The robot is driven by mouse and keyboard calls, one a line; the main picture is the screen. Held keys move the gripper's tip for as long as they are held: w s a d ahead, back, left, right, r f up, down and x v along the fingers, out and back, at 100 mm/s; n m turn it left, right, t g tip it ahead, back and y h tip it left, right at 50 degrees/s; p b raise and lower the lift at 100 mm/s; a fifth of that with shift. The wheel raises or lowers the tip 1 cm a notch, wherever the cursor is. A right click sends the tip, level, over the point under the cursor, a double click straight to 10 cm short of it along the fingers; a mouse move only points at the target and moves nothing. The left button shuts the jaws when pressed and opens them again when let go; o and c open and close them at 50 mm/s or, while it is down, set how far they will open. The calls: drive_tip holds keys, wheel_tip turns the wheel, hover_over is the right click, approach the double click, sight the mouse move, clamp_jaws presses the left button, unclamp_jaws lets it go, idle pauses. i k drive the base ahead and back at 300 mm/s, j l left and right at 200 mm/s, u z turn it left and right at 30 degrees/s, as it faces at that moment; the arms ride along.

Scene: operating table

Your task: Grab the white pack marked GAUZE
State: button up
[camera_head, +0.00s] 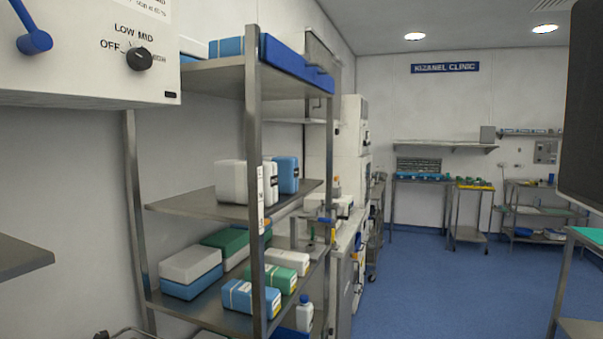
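I cannot read the word GAUZE on any pack from here. A small white pack with a dark label (287,261) lies on the lower shelf of the metal rack, behind a green-and-white pack (268,278) and a blue pack (250,298). A larger white box (190,264) sits on top of a blue one at the left of that shelf. A white container (231,181) stands on the middle shelf, left of blue packs (288,174). My gripper is not in view.
The metal rack's front post (254,130) stands before the shelves. A white unit with a knob (139,58) juts in at upper left. A dark panel (585,110) fills the right edge. Blue floor (420,290) is open right of the rack. Several carts stand at the back wall.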

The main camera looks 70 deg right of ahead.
sight(299, 262)
drive_tip(key=i+l+z, duration=0.1)
drive_tip(key=l, duration=0.45)
drive_tip(key=i+l+z, duration=0.1)
drive_tip(key=l, duration=0.4)
drive_tip(key=i+l+z, duration=0.1)
drive_tip(key=i+l, duration=0.15)
drive_tip(key=l, duration=0.25)
drive_tip(key=i+l+z, duration=0.1)
drive_tip(key=l, duration=0.4)
drive_tip(key=i+l+z, duration=0.15)
drive_tip(key=i+l, duration=0.15)
drive_tip(key=l, duration=0.15)
drive_tip(key=i+l+z, duration=0.1)
drive_tip(key=l, duration=0.35)
drive_tip(key=i+l+z, duration=0.1)
drive_tip(key=i+l, duration=0.25)
drive_tip(key=i+l+z, duration=0.1)
drive_tip(key=i+l, duration=0.15)
drive_tip(key=l, duration=0.25)
drive_tip(key=k+l+u, duration=0.25)
drive_tip(key=k+l, duration=0.2)
drive_tip(key=l, duration=0.25)
drive_tip(key=k+l+u, duration=0.25)
drive_tip(key=k+l, duration=0.25)
drive_tip(key=l, duration=0.15)
drive_tip(key=u, duration=1.25)
